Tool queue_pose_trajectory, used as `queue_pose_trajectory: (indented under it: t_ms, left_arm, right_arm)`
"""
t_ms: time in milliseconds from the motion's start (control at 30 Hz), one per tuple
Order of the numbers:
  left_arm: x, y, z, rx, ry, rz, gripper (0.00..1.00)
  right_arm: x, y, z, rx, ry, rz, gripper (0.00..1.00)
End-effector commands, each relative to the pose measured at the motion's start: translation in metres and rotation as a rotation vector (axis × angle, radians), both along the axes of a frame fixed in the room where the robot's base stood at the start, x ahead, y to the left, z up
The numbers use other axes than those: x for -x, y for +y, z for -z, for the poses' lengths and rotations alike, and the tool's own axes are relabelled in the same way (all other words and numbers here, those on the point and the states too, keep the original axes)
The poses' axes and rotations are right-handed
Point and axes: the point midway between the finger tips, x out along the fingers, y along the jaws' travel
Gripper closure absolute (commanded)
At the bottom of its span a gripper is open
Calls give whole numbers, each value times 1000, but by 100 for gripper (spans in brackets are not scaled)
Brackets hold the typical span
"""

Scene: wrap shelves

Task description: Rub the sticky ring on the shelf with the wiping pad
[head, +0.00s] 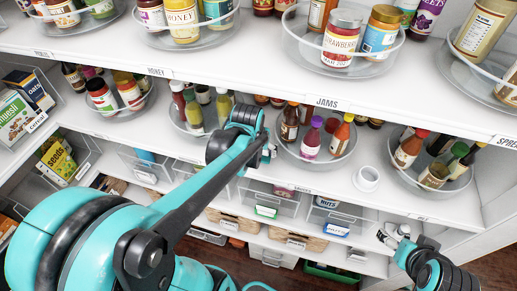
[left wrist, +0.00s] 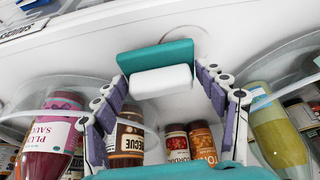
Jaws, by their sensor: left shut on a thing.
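In the left wrist view the wiping pad, a teal plate (left wrist: 155,60) with a white block (left wrist: 160,81), sits between the fingertips of my left gripper (left wrist: 163,85), which is shut on it. A faint round outline (left wrist: 204,40), perhaps the sticky ring, shows on the white shelf surface just behind the pad; the pad covers part of it. I cannot tell whether the pad touches the shelf. In the head view my left gripper (head: 266,153) is at the middle shelf, and the pad is hidden there. My right gripper (head: 391,236) is low at the right, its opening unclear.
Clear bins of bottles stand close on both sides of my left gripper, one (head: 335,156) to its right. A white ring-shaped item (head: 367,179) stands on the shelf further right. The jam shelf (head: 250,72) overhangs above. Drawers and baskets fill the shelves below.

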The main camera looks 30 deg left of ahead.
Motion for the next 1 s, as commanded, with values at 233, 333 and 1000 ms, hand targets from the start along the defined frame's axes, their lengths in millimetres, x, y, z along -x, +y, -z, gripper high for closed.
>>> queue_pose_trajectory:
  t_ms: [233, 333, 1000]
  left_arm:
    - [0, 0, 5, 0, 0, 0, 61]
    - [0, 0, 7, 0, 0, 0, 61]
    - [0, 0, 20, 0, 0, 0, 61]
  right_arm:
    - [0, 0, 4, 0, 0, 0, 20]
    - [0, 0, 6, 0, 0, 0, 20]
    - [0, 0, 17, 0, 0, 0, 20]
